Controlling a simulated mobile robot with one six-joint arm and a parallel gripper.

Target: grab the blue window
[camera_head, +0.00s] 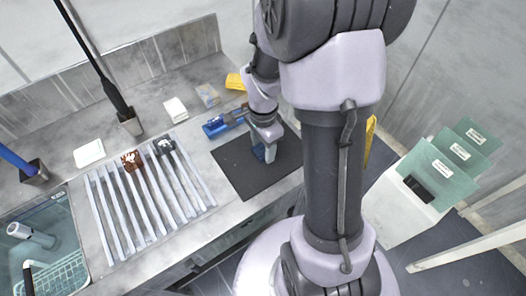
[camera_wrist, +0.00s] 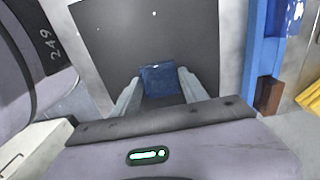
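The blue window (camera_wrist: 159,81) is a small dark-blue square in the wrist view, over the dark mat (camera_wrist: 130,35). It lies between the two pale fingers of my gripper (camera_wrist: 160,84), and its sides come close to both fingertips. I cannot tell whether the fingers press on it. In the head view my gripper (camera_head: 264,153) points down at the middle of the dark mat (camera_head: 240,180). The window is mostly hidden by the fingers there. I cannot tell whether it rests on the mat or is slightly above.
A blue fixture (camera_head: 215,128) stands at the mat's back left, beside my gripper. A rack of pale rails (camera_head: 148,195) holds brown and dark pieces to the left. A water basin (camera_head: 45,245) is at far left. Green panels (camera_head: 440,170) stand on a white box at right.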

